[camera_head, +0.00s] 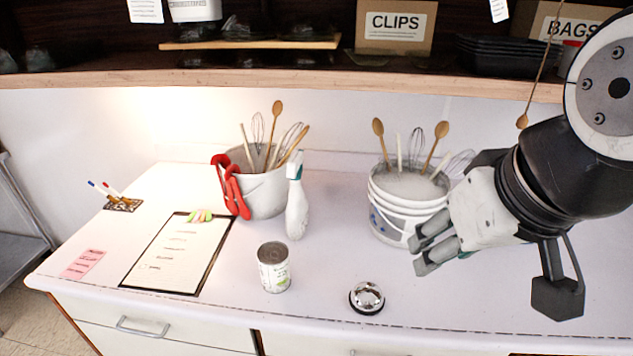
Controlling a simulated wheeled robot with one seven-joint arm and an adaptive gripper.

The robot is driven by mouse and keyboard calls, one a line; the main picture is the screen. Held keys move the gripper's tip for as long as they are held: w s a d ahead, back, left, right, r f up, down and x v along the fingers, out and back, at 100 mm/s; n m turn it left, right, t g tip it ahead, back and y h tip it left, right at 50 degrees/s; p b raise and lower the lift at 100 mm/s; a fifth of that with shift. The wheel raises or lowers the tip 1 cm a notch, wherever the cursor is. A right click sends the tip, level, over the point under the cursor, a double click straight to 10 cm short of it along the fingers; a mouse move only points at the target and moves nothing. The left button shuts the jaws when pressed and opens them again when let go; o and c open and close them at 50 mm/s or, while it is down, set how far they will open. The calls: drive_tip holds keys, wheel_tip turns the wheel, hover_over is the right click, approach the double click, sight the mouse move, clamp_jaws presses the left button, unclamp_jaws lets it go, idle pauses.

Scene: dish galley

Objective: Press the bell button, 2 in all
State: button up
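The bell (366,296) is a small silver dome on a dark base, near the front edge of the white counter. Its button is the small tip at the top of the dome. My gripper (418,254) is up and to the right of the bell, apart from it, in front of the right-hand white bucket. Its two grey fingers point to the left and lie close to each other, with nothing seen between them. Whether a gap is left between the fingertips is hard to tell.
A tin can (274,267) stands left of the bell. Behind are a spray bottle (297,208), a utensil bucket (262,195) with red gloves (230,187), and another utensil bucket (385,226). A clipboard (178,254) lies left. A shelf (300,79) overhangs the back.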

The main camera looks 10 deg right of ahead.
clamp_jaws()
idle(1.1)
